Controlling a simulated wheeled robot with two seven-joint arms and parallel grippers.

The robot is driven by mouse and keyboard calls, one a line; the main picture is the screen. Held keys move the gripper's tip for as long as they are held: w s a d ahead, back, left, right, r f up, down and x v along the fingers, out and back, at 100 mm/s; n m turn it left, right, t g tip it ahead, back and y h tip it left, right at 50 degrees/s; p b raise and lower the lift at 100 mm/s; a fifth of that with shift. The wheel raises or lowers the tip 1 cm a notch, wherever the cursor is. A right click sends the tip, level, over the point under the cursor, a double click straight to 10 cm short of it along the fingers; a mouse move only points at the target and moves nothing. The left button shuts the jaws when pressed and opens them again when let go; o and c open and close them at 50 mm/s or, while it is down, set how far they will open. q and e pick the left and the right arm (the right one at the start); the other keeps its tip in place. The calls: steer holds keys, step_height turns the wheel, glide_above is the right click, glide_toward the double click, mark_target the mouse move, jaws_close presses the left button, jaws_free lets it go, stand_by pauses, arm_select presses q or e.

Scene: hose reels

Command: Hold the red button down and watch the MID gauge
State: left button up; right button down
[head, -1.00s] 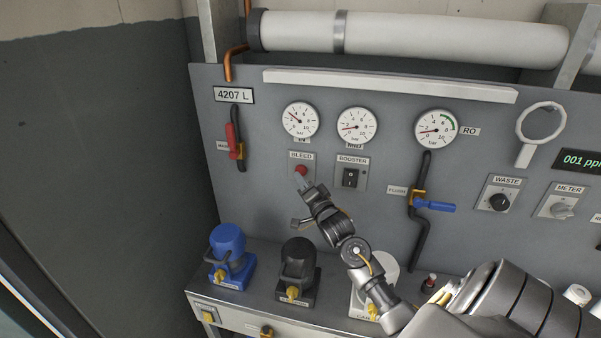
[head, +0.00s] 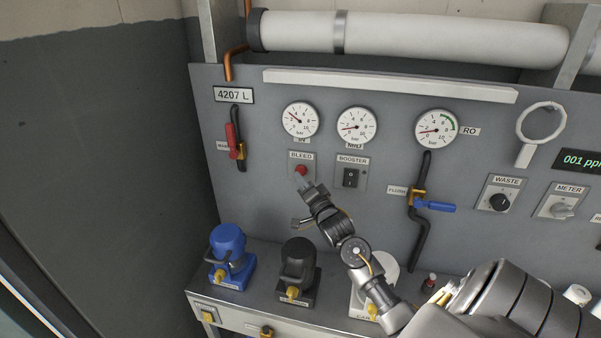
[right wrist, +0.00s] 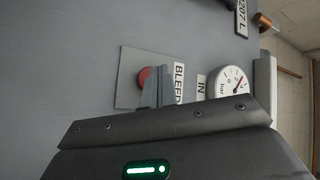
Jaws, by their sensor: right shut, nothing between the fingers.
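The red button (head: 301,170) sits on a plate labelled BLEED on the grey panel; it also shows in the right wrist view (right wrist: 144,77). My right gripper (head: 302,182) is shut and empty, its fingertips at the lower edge of the button. Whether they press it or only touch it I cannot tell. The MID gauge (head: 357,126) is a round white dial right of the IN gauge (head: 300,119); its red needle points left, low on the scale near 2. Its label is partly hidden by the dial. My left gripper is not in view.
The BOOSTER switch (head: 350,178) is just right of the button. A red-handled valve (head: 233,141) is at the left and a blue-handled valve (head: 434,206) at the right. A blue housing (head: 229,250) and a black housing (head: 297,262) stand on the ledge below.

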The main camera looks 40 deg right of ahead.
steer(key=shift+w+d, duration=0.1)
steer(key=shift+d, duration=0.05)
steer(key=shift+w+d, duration=0.15)
steer(key=shift+d, duration=0.05)
steer(key=shift+w+d, duration=0.25)
steer(key=shift+d, duration=0.2)
stand_by(1.4)
steer(key=shift+a, duration=0.1)
stand_by(1.8)
steer(key=shift+s+a+p, duration=0.55)
steer(key=shift+a+p, duration=0.05)
steer(key=shift+a, duration=0.05)
steer(key=shift+a, duration=0.1)
steer(key=s+a+p, duration=0.1)
steer(key=a, duration=0.1)
steer(key=s+a+p, duration=0.1)
steer(key=a, duration=0.1)
steer(key=shift+s, duration=0.4)
